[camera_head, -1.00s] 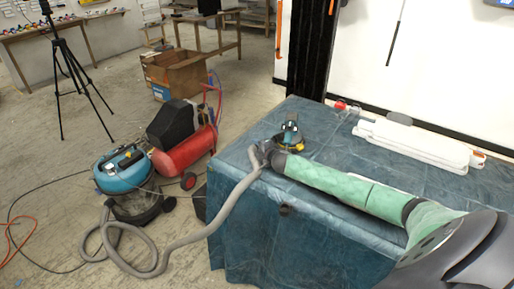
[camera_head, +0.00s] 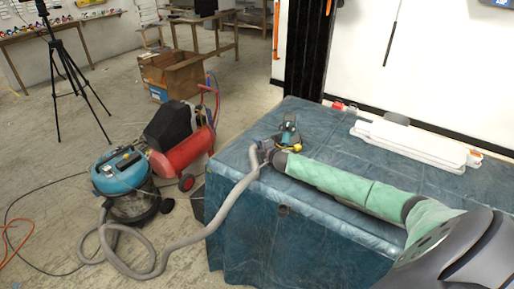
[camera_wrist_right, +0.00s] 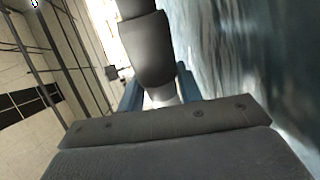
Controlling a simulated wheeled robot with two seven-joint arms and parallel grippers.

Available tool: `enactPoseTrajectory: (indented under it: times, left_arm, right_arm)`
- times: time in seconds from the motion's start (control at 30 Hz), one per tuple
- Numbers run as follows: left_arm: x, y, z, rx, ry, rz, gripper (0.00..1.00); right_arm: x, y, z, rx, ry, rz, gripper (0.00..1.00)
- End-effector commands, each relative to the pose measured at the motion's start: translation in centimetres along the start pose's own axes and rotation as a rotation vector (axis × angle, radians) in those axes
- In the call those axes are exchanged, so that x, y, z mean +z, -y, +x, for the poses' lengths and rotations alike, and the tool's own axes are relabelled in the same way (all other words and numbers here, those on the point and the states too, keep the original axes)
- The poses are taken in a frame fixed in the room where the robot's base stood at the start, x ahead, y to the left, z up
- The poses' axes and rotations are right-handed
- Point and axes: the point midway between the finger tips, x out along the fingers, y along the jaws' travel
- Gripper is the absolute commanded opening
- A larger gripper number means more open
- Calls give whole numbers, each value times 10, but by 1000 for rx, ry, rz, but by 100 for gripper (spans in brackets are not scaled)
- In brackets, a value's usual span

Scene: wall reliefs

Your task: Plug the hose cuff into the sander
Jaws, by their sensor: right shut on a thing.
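The teal and black sander (camera_head: 288,133) sits on the blue-covered table, near its far left part. My right gripper (camera_head: 264,152) is beside it, on its near left side, shut on the hose cuff. The cuff is small and partly hidden by the gripper in the head view. In the right wrist view the dark grey cuff (camera_wrist_right: 150,48) stands out ahead of the jaws. The grey hose (camera_head: 229,207) hangs from the gripper over the table's left edge. I cannot tell whether cuff and sander touch. My left gripper is out of view.
The table (camera_head: 330,225) has a white long case (camera_head: 412,143) at its back right. The hose loops on the floor to a blue vacuum (camera_head: 122,172). A red compressor (camera_head: 182,152) stands behind it. The table's middle is clear beyond my right arm.

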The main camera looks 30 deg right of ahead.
Motion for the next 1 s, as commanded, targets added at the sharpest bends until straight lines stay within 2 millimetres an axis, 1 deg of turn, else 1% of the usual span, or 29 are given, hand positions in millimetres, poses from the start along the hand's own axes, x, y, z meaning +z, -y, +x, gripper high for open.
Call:
enactPoseTrajectory:
  times: [0.67, 0.7, 0.77, 0.8, 1.0]
  left_arm:
    - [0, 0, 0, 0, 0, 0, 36]
    - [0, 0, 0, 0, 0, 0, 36]
    - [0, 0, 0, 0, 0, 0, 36]
    - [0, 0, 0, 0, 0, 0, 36]
    - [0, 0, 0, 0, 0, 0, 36]
  right_arm:
    - [16, -1, 0, 0, 4, -1, 12]
    - [16, -1, 0, 0, 4, -1, 41]
    - [15, -1, 0, 0, 4, -1, 52]
    - [15, -1, 0, 0, 3, -1, 60]
    - [15, 0, 0, 0, 2, -1, 60]
